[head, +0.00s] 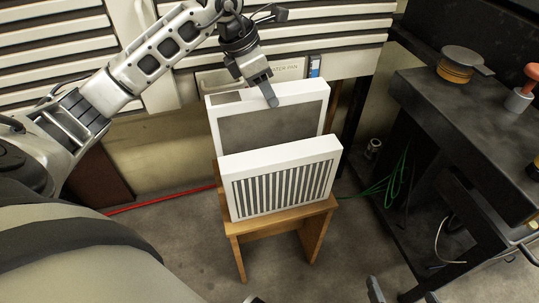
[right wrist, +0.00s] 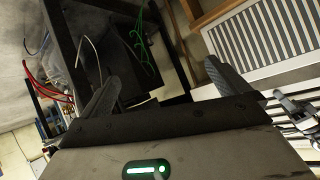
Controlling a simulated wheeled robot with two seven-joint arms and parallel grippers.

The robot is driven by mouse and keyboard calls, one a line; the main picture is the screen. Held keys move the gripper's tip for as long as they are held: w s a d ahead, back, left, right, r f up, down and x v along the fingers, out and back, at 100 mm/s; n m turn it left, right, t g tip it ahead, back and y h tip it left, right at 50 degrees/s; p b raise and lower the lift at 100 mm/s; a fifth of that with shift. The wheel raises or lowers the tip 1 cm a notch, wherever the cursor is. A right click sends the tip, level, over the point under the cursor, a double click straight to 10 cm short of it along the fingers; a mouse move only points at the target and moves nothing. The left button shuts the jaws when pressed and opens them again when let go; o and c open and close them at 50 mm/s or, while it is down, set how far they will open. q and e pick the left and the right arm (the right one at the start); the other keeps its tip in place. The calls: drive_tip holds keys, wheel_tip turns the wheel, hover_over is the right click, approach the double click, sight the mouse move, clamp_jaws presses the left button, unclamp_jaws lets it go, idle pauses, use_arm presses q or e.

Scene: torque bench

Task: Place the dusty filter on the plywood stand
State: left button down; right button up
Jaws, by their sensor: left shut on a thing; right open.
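The dusty filter (head: 275,128), a white frame with a dull grey face, stands upright at the plywood stand (head: 285,222). My left gripper (head: 262,86) is shut on its top edge. Its lower part is hidden behind a second white filter with dark stripes (head: 284,182), so I cannot tell whether it touches the stand. The striped filter stands near the front of the stand top. It also shows in the right wrist view (right wrist: 265,38). My right gripper (right wrist: 168,88) is open and empty, apart from the stand and filters.
A louvred cabinet (head: 170,80) is behind the filters. A dark bench (head: 455,110) with a round tin (head: 457,66) and a red-knobbed tool (head: 525,85) stands at the right. A green cable (head: 395,185) hangs beside it. Floor in front of the stand is clear.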

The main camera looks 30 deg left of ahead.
sight(266, 119)
use_arm(q)
wheel_tip(266, 119, down, 5)
drive_tip(key=shift+r+b, duration=0.1)
drive_tip(key=shift+b, duration=0.3)
wheel_tip(266, 119, down, 3)
drive_tip(key=shift+f+b, duration=0.15)
drive_tip(key=shift+b, duration=0.3)
drive_tip(key=shift+f, duration=0.2)
use_arm(e)
drive_tip(key=shift+w+a+r+t+y, duration=0.1)
drive_tip(key=shift+a+r+t+y, duration=0.1)
drive_tip(key=shift+r+t, duration=0.2)
drive_tip(key=shift+w+a+r+t+y, duration=0.1)
drive_tip(key=shift+a+r+t+y, duration=0.15)
drive_tip(key=shift+r, duration=0.2)
use_arm(q)
drive_tip(key=c, duration=0.8)
unclamp_jaws()
drive_tip(key=shift+o, duration=0.2)
use_arm(e)
drive_tip(key=shift+d, duration=0.1)
